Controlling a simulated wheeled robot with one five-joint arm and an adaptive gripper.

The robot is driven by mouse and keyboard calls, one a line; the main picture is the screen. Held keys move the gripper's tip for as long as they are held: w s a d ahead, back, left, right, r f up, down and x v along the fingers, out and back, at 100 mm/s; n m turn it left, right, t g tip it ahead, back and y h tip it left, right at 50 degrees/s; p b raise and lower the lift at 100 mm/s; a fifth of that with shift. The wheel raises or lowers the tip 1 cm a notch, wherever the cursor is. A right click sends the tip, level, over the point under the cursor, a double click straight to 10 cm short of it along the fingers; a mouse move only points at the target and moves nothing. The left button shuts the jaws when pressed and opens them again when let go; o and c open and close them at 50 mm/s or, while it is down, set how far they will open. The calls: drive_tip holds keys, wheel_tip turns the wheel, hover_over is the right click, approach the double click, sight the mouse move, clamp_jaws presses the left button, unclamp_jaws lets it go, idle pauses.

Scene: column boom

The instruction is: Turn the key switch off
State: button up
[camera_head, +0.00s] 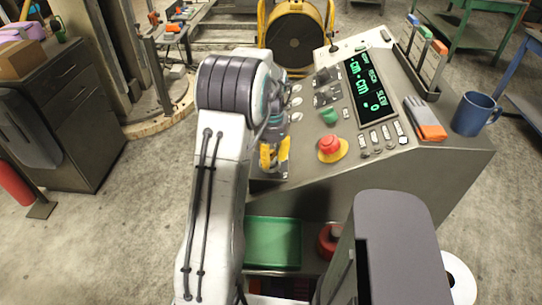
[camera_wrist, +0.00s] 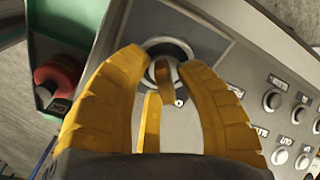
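The key switch (camera_wrist: 168,47) shows in the wrist view as a dark round collar with a light metal ring on the corner of the grey panel. A brass-coloured key (camera_wrist: 163,78) stands in it. My gripper (camera_wrist: 163,62) has its two yellow fingers on either side of the key. A gap shows at the left finger; the right fingertip is close to the key, and contact cannot be told. A narrow yellow strip (camera_wrist: 151,122) lies between the fingers below the key. In the head view my gripper (camera_head: 270,158) is over the console's left corner, and my arm hides the switch.
The console carries a red emergency button (camera_head: 330,145), a green button (camera_head: 329,115), toggle switches and a lit display (camera_head: 369,92). White round buttons (camera_wrist: 272,100) lie right of the switch. A blue mug (camera_head: 473,114) stands at the right. A green tray (camera_head: 272,243) is below.

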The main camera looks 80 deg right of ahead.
sight(271, 153)
drive_tip(key=shift+o, duration=1.2)
drive_tip(key=shift+r, duration=0.15)
wheel_tip(271, 153, up, 12)
idle(0.5)
